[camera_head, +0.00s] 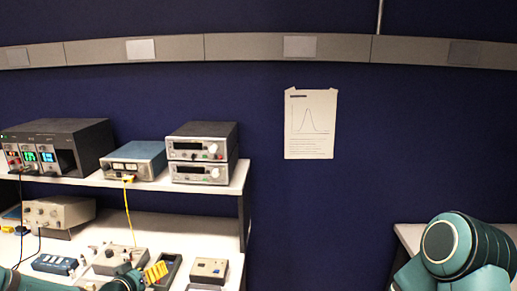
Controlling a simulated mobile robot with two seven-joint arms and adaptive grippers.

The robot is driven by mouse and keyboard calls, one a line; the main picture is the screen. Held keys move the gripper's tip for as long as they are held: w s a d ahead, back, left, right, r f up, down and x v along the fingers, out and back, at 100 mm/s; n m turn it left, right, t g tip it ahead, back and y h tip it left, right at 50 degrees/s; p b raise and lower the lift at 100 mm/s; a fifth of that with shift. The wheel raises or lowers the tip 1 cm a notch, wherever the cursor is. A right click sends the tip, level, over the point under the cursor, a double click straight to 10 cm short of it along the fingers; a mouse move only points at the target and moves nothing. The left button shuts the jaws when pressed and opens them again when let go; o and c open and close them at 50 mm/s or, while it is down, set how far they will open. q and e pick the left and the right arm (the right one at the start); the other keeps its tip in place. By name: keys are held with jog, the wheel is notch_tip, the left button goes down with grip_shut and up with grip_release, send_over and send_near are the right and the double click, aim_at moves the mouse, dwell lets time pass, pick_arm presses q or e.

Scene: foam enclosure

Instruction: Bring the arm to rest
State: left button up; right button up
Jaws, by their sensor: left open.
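My left gripper (128,281) shows only in part at the bottom edge, low on the left, in front of the lower bench. It is open, and I see nothing held in it. Its fingertips are small and hard to tell from the things behind them. Teal parts of my left arm show at the bottom left corner. A large teal link of my right arm (470,246) fills the lower right corner. My right gripper is out of view.
The bench at left has an upper shelf (205,190) with a dark rack unit (85,135), a blue instrument (135,158) and two stacked grey instruments (203,141). A grey box (208,270) sits on the lower surface. Another pale table edge (408,234) is at right. Between them is open room.

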pick_arm(q)
jog(key=s+d+f+g, duration=0.1)
jog(key=s+d+f, duration=0.1)
jog(key=d+f, duration=0.2)
jog(key=s+d+f+g+h, duration=0.1)
jog(key=s+d+f+g, duration=0.1)
jog(key=s+d+f, duration=0.1)
jog(key=s+d+f+g, duration=0.2)
jog(key=d+f, duration=0.2)
jog(key=d, duration=0.1)
jog(key=shift+s+d+f, duration=0.15)
jog(key=shift+d+f, duration=0.15)
jog(key=shift+f, duration=0.1)
jog(key=s+d+f+g, duration=0.3)
jog(key=s+d+f, duration=0.1)
jog(key=s, duration=0.3)
jog(key=s+d+f+g, duration=0.3)
jog(key=s+f, duration=0.1)
jog(key=s, duration=0.3)
notch_tip(320, 180, down, 8)
jog(key=s+m+b, duration=0.1)
jog(key=b, duration=0.6)
jog(key=shift+d+r, duration=0.15)
jog(key=shift+d, duration=0.1)
jog(key=shift+s+r, duration=0.1)
